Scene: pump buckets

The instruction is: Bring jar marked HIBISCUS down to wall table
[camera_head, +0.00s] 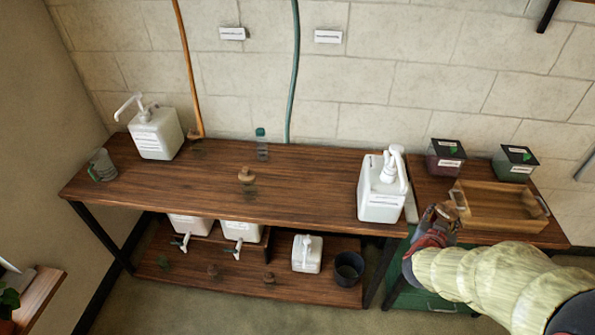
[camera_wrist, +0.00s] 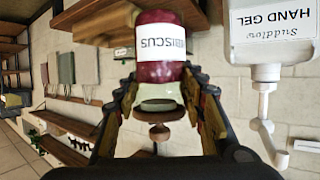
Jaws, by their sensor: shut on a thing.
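The jar marked HIBISCUS (camera_wrist: 158,62) has a dark red body and a white label, of which "BISCUS" shows in the wrist view. My gripper (camera_wrist: 155,105) is shut on the jar at its pale neck, with a finger on each side and a round brown knob (camera_wrist: 159,131) between them. In the head view my gripper (camera_head: 439,213) is over the left edge of the right-hand table (camera_head: 432,180), beside a wooden tray (camera_head: 485,222); the jar cannot be made out there. The long wooden table (camera_head: 310,180) stands against the wall; I cannot tell which is the wall table.
A white pump container (camera_head: 381,200) stands close left of my gripper. Two labelled dark containers, one reddish (camera_head: 445,160) and one green (camera_head: 514,163), stand behind the tray. Another white pump container (camera_head: 155,135) is at the far left. The long table's middle is mostly clear.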

